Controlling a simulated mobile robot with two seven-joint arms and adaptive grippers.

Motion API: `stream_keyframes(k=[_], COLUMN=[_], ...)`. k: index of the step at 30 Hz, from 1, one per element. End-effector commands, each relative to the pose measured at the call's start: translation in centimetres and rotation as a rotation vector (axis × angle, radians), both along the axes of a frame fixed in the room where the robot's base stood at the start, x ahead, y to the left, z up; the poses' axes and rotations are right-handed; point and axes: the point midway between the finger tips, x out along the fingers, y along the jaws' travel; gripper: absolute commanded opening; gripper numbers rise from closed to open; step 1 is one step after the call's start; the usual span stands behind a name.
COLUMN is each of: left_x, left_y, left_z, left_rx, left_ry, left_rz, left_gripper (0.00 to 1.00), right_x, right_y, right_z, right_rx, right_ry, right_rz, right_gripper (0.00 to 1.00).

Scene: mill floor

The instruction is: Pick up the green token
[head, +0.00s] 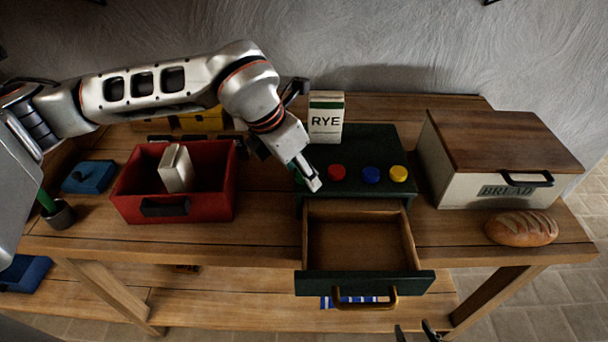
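A dark green cabinet (345,155) stands on the bench, with red (336,172), blue (371,174) and yellow (399,173) tokens in a row on its top. My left gripper (306,178) reaches down at the left end of this row, beside the red token. A small bit of green (297,177) shows by its fingers; it may be the green token, mostly hidden by the gripper. I cannot tell whether those fingers are closed on it. My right gripper (415,332) shows only its dark fingertips at the bottom edge, spread apart and empty.
The cabinet's drawer (365,284) is pulled out and empty. A RYE box (326,118) stands behind the tokens. A red crate (215,204) holding a pale box (175,168) is left; a bread bin (465,185) and loaf (521,228) are right.

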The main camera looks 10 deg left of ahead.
Motion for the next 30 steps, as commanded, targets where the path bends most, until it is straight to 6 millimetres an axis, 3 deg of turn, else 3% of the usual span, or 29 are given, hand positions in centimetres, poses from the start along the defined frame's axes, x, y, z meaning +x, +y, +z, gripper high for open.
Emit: stream_keyframes(k=[1,4,5,20,26,30], left_x=[0.0,0.0,0.0,0.0,0.1,0.1], left_y=[0.0,0.0,0.0,0.0,0.0,0.0], left_z=[0.0,0.0,0.0,0.7,3.2,6.5], left_rx=[0.000,0.000,0.000,0.000,0.000,-0.001], left_ry=[0.000,0.000,0.000,-0.001,-0.004,-0.007], left_rz=[0.000,0.000,0.000,0.000,0.000,0.000], left_gripper=[0.45,0.19,0.15,0.15,0.15,0.15], right_x=[0.0,0.0,0.0,-0.3,-0.3,-0.3], right_y=[0.0,0.0,0.0,-0.1,-0.1,-0.1], right_z=[0.0,0.0,-0.1,-0.6,-0.7,-0.7], right_rx=[0.000,0.000,0.000,-0.003,-0.003,-0.001], right_ry=[0.000,0.001,0.001,0.010,0.010,0.009], right_rz=[0.000,0.000,0.000,0.000,0.000,-0.001], right_gripper=[0.40,0.40,0.40,0.40,0.40,0.40])
